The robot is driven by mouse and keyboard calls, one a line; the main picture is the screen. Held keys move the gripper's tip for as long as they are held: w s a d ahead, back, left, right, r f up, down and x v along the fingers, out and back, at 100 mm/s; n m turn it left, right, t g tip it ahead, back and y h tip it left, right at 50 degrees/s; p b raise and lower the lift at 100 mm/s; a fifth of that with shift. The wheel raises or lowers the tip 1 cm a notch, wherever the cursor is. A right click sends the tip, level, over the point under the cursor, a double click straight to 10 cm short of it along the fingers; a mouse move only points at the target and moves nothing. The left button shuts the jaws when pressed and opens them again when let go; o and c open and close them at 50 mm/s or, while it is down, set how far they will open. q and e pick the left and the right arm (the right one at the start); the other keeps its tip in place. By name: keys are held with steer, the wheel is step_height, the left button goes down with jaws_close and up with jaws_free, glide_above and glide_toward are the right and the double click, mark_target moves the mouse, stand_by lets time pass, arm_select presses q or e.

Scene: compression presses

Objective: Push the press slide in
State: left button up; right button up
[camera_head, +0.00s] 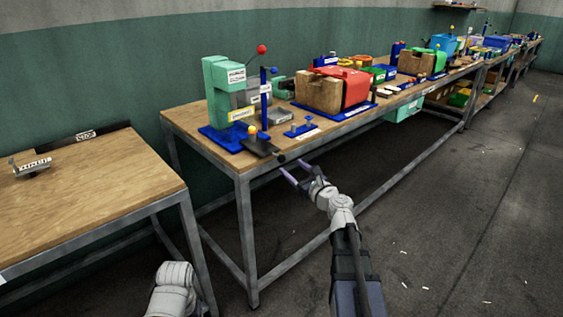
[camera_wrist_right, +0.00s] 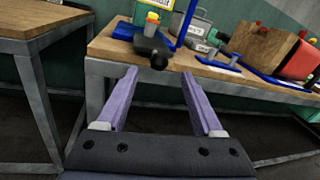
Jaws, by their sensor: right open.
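The green press (camera_head: 222,92) stands on a blue base at the near left end of the long wooden bench. Its dark press slide (camera_head: 259,147) sticks out toward the bench's front edge, with a black round knob (camera_head: 281,158) at its end. The slide also shows in the right wrist view (camera_wrist_right: 150,43), with the knob (camera_wrist_right: 159,62) facing the camera. My right gripper (camera_head: 292,168) is open and empty, just in front of the bench edge near the knob. In the wrist view its purple fingers (camera_wrist_right: 159,73) lie either side of the knob's line, apparently not touching it. My left gripper is out of view.
A blue post (camera_head: 264,105) stands close beside the slide. A small blue fixture (camera_head: 300,129) and a red-and-wood block (camera_head: 335,88) are to the right. Another wooden table (camera_head: 85,195) stands at left. The floor (camera_head: 450,220) at right is open, with small scraps.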

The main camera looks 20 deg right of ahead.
mark_target(284, 161)
steer(key=w, duration=0.2)
steer(key=w+a, duration=0.1)
steer(key=w, duration=0.4)
steer(key=shift+w+a, duration=0.15)
steer(key=shift+w, duration=0.1)
jaws_close()
stand_by(0.3)
stand_by(0.8)
